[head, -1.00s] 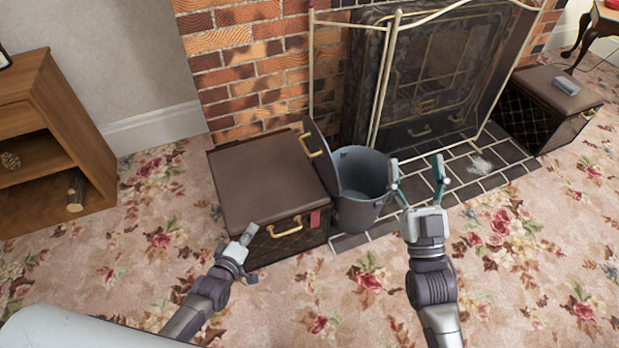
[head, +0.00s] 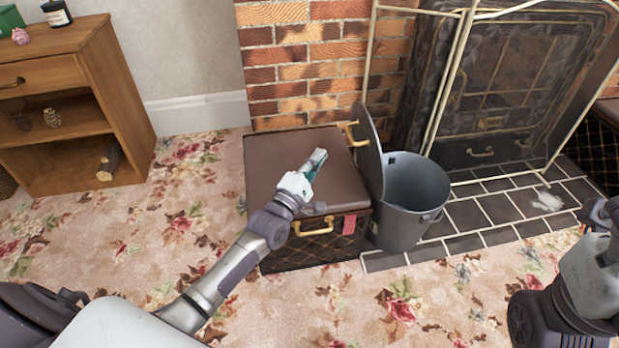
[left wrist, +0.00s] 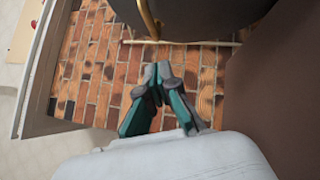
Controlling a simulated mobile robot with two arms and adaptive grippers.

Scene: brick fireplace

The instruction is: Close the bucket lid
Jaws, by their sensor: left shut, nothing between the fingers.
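The grey bucket (head: 412,200) stands on the dark hearth tiles beside the brown chest. Its lid (head: 369,150) is open, standing upright on the bucket's left side, with its gold handle (head: 351,133) facing left over the chest. My left gripper (head: 319,160) is shut and empty, above the chest top, left of the lid and apart from it. In the left wrist view the shut fingers (left wrist: 158,98) point toward the dark lid (left wrist: 205,14) and its gold handle (left wrist: 148,18). Only part of my right arm shows at the right edge; its fingers are out of frame.
The brown chest (head: 275,172) sits directly left of the bucket. A metal fire screen (head: 455,95) and fireplace stand behind the bucket. A wooden cabinet (head: 75,95) is at the far left. Floral carpet (head: 330,300) is clear in front.

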